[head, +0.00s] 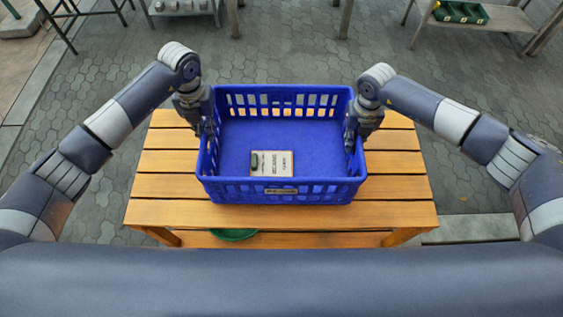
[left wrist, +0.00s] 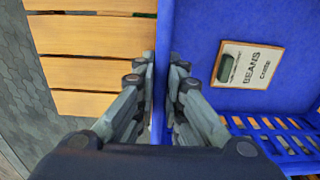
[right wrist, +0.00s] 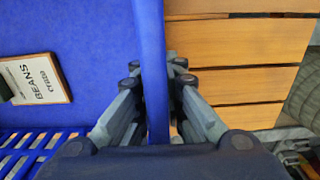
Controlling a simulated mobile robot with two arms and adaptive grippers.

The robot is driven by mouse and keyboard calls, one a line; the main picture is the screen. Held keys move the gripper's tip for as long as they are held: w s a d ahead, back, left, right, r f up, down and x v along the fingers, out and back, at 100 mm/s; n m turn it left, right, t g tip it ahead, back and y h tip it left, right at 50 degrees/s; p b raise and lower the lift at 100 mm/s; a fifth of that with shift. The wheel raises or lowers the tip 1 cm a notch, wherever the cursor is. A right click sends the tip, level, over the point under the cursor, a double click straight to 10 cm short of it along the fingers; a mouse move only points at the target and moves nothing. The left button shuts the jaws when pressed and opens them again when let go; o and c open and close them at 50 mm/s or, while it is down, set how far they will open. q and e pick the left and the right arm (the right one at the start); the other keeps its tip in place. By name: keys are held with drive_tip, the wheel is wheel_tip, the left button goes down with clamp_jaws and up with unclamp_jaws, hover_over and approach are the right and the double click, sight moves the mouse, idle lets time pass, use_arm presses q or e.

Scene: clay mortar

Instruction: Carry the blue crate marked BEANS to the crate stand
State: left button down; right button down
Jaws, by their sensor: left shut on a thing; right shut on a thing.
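The blue crate (head: 283,190) is upright over the slatted wooden table in front of me; I cannot tell whether it rests on the slats or hangs just above them. A card inside it (head: 272,163) reads BEANS in the left wrist view (left wrist: 250,66) and the right wrist view (right wrist: 36,80). My left gripper (head: 207,130) is shut on the crate's left wall, one finger on each side of it. My right gripper (head: 352,135) is shut on the right wall in the same way. No stand can be made out with certainty.
The wooden table (head: 400,188) shows bare slats on both sides of the crate. A green object (head: 234,234) lies below the tabletop. At the back right a bench holds a green tray (head: 461,12). Paved floor (head: 290,50) lies open behind the table.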

use_arm(q)
drive_tip(key=shift+f+b, duration=0.35)
drive_tip(key=shift+f, duration=0.05)
use_arm(e)
drive_tip(key=shift+f, duration=0.45)
use_arm(q)
drive_tip(key=c, duration=1.7)
unclamp_jaws()
use_arm(e)
drive_tip(key=c, duration=1.7)
unclamp_jaws()
use_arm(q)
drive_tip(key=shift+s, duration=0.1)
use_arm(e)
drive_tip(key=shift+s+r, duration=0.1)
use_arm(q)
drive_tip(key=shift+r, duration=0.1)
wheel_tip(320, 180, up, 12)
drive_tip(key=shift+f, duration=0.2)
use_arm(e)
drive_tip(key=shift+r, duration=0.25)
wheel_tip(320, 180, up, 12)
drive_tip(key=shift+f, duration=0.25)
use_arm(q)
drive_tip(key=shift+r, duration=0.1)
use_arm(e)
drive_tip(key=shift+f, duration=0.15)
